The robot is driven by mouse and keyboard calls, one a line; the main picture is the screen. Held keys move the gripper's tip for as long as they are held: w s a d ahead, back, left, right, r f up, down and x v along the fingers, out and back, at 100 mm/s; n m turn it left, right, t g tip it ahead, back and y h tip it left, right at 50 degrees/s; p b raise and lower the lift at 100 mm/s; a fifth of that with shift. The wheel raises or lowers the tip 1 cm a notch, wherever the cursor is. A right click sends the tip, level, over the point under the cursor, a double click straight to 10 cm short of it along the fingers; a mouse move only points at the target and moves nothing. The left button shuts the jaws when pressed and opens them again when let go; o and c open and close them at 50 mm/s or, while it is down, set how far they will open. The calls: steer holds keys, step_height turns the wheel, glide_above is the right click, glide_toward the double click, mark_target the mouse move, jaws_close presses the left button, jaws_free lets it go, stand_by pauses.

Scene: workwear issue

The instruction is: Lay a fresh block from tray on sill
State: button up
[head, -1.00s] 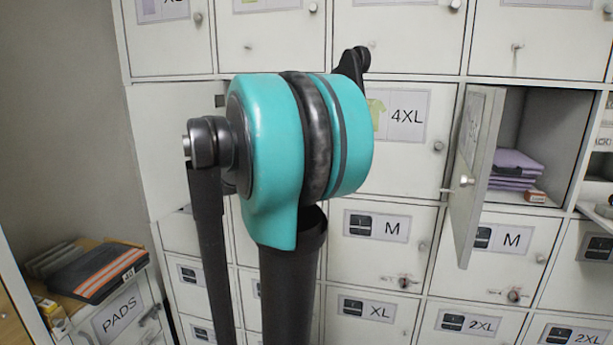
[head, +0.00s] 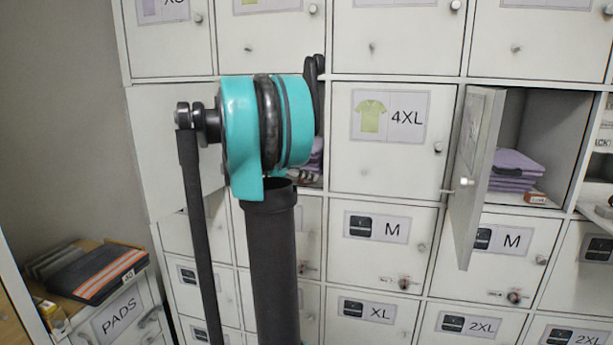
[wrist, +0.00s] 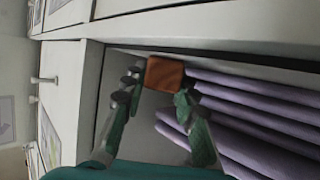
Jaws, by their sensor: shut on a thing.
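In the wrist view my gripper (wrist: 158,88) is shut on a small orange-brown block (wrist: 164,72), held between its fingertips. The block is at the mouth of an open locker, beside a stack of folded purple garments (wrist: 255,115). I cannot tell whether the block touches the locker floor or sill. In the head view this locker is behind my arm; only part of its purple stack (head: 316,158) and front sill (head: 312,184) shows. My gripper and the held block are hidden there. I cannot make out a tray for certain.
The open locker's door (head: 165,140) stands to the left. Another open locker at the right holds purple garments (head: 515,168) and a small orange-and-white block (head: 536,198); its grey door (head: 470,175) juts out. A PADS cabinet (head: 118,312) stands lower left.

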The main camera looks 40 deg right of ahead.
steer(key=o, duration=0.9)
steer(key=shift+o, duration=0.2)
steer(key=s+v, duration=0.1)
steer(key=v, duration=1.1)
steer(key=s+a+f+n+t+y, duration=0.1)
steer(key=s+a+f+n+y, duration=0.2)
steer(key=f, duration=0.4)
steer(key=s+a+f+n+t+y, duration=0.1)
steer(key=s+a+f+n+y, duration=0.2)
steer(key=a+f, duration=0.4)
steer(key=s+a+f+n+t+y, duration=0.1)
steer(key=s+a+f+n, duration=0.2)
steer(key=f+n, duration=0.35)
steer(key=s+a+f+n+t+y, duration=0.1)
steer(key=s+a+f+n+y, duration=0.2)
steer(key=a+f, duration=0.3)
steer(key=s+a+f+n+t+y, duration=0.1)
steer(key=s+a+f+n+y, duration=0.2)
steer(key=s+a+f, duration=0.3)
steer(key=shift+s+a+f+y, duration=0.3)
steer(key=shift+a+f, duration=0.4)
steer(key=shift+f, duration=0.1)
